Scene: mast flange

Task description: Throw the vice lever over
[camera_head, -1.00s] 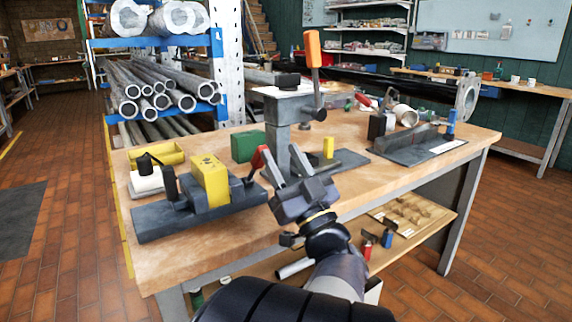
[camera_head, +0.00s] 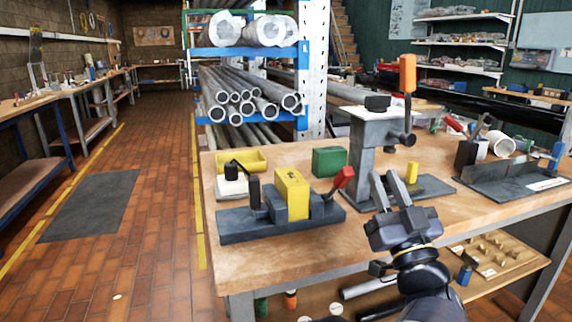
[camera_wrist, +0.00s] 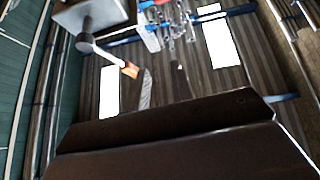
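The vice (camera_head: 280,219) is a dark grey fixture on the near left of the bench, with a yellow block (camera_head: 292,193) standing in its jaws. A lever with a red grip (camera_head: 343,177) tilts up at its right end. A black-gripped handle (camera_head: 254,191) stands at its left. My gripper (camera_head: 388,180) is to the right of the red grip, apart from it, fingers pointing up and spread with nothing between them. The wrist view also shows the gripper (camera_wrist: 163,82) open and empty; the vice is not recognisable there.
A grey post with an orange-handled lever (camera_head: 407,74) rises behind my gripper; the orange handle also shows in the wrist view (camera_wrist: 130,70). A second fixture (camera_head: 510,178) stands at the right. Green (camera_head: 328,161) and yellow boxes lie behind the vice.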

